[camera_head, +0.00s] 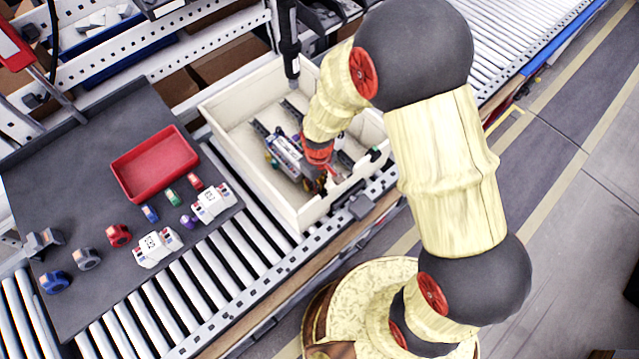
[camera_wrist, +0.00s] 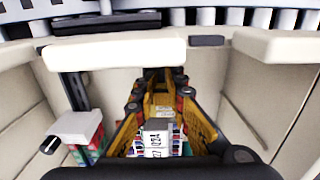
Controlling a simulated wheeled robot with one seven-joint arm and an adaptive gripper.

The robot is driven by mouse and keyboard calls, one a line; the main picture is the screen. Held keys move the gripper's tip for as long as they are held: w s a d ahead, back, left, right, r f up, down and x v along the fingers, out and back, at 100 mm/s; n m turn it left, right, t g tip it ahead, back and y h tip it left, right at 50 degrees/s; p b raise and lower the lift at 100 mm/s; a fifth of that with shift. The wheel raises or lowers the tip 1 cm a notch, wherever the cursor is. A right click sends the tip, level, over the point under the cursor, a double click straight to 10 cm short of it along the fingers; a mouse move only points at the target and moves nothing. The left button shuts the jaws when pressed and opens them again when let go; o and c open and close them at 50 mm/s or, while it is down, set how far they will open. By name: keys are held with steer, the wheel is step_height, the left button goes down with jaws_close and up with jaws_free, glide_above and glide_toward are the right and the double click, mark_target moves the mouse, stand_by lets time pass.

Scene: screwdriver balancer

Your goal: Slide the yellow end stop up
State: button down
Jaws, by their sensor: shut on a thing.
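My gripper (camera_head: 318,184) is down inside the cream bin (camera_head: 236,118), close to its near right wall. In the wrist view its two yellow-orange fingers (camera_wrist: 163,82) run forward and come close together at the tips. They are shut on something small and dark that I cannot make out. A white block with printed labels (camera_wrist: 158,138) shows between the fingers, nearer the camera; I cannot tell whether they touch it. I cannot pick out the yellow end stop for certain in either view.
A grey-white device (camera_head: 284,152) lies in the bin left of my gripper. A dark vertical tool (camera_head: 288,45) hangs over the bin's far side. The grey table (camera_head: 75,150) at left bears a red tray (camera_head: 155,163), tape rolls and labelled boxes. Rollers (camera_head: 215,262) run beneath.

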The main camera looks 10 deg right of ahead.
steer(key=shift+w+a, duration=0.4)
steer(key=shift+w, duration=0.2)
steer(key=shift+w+a, duration=0.4)
steer(key=shift+w, duration=0.2)
stand_by(4.3)
steer(key=c, duration=1.7)
jaws_free()
steer(key=shift+o, duration=0.2)
steer(key=shift+p, duration=0.3)
steer(key=shift+r, duration=0.1)
steer(key=shift+r+p, duration=0.75)
steer(key=shift+r, duration=0.2)
